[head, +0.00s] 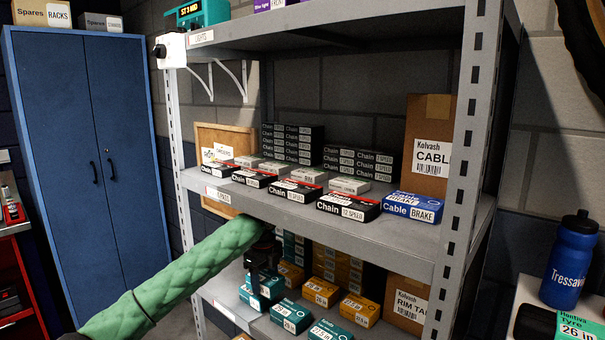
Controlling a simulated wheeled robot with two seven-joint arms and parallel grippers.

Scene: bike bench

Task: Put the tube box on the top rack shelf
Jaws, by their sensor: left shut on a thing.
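My left gripper (260,279) reaches in over the lower shelf, under the front edge of the middle shelf. It is shut on a teal tube box (272,289) with a white label, among the other tube boxes. I cannot tell whether the box is still resting on the shelf. The top rack shelf (340,27) is high above, with a "LIGHTS" label at its left front; only its front edge and underside show well. My right gripper is not in view.
The middle shelf (400,228) carries chain boxes (348,207), a blue cable box (412,207) and a cardboard carton. More teal and yellow tube boxes (321,292) fill the lower shelf. A rack post (470,150) stands at right. A teal case (203,13) sits at the top shelf's left end.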

